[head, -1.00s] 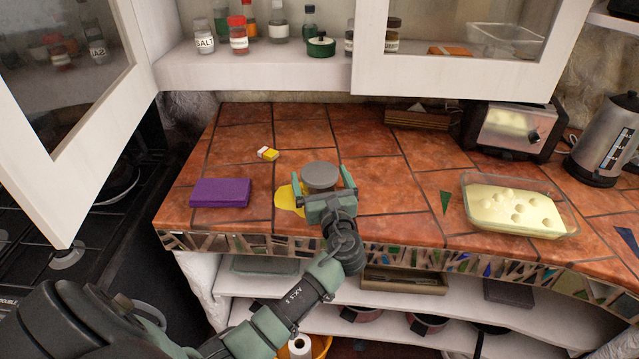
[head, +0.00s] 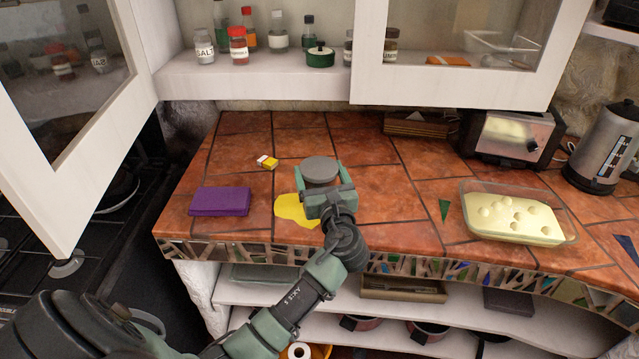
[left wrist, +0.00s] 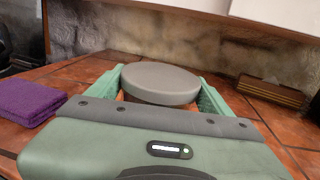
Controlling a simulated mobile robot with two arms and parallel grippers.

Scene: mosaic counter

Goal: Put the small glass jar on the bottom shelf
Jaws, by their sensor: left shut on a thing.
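The small glass jar (head: 320,168) shows mostly as a round grey lid over the tiled counter; its glass body is hidden by my gripper. My left gripper (head: 322,181) is shut on it, with a green finger on each side. In the left wrist view the grey lid (left wrist: 160,82) sits between the two fingers (left wrist: 160,92). I cannot tell whether the jar touches the counter. An open wall cabinet's bottom shelf (head: 250,82) holds a salt jar (head: 204,48), a red-capped jar (head: 238,45), bottles and a green pot (head: 320,55). My right gripper is not in view.
A glass dish (head: 515,212), toaster (head: 508,135) and kettle (head: 603,148) stand right. Glass cabinet doors (head: 450,35) flank the opening. More shelves (head: 270,291) are below the counter.

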